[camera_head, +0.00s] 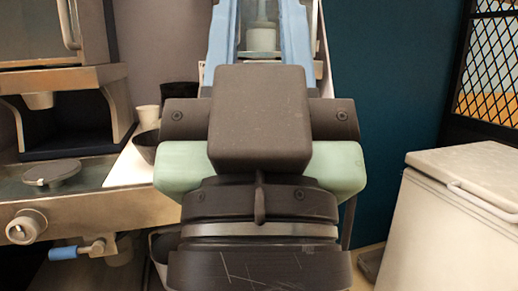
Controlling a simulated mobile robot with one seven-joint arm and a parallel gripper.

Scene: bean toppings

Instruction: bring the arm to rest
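My own arm fills the middle of the head view. It shows as dark blocks and a scratched dark cylinder with pale green parts on both sides. I cannot make out my gripper or its fingers, so whether it is open or shut does not show. What lies behind the arm is hidden.
A metal machine (90,205) with a knob (24,228) and a blue-handled valve (63,253) stands at left. A white cup (148,116) is close to the arm's left side. A white chest (440,225) stands at right, below a black mesh panel (490,55).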

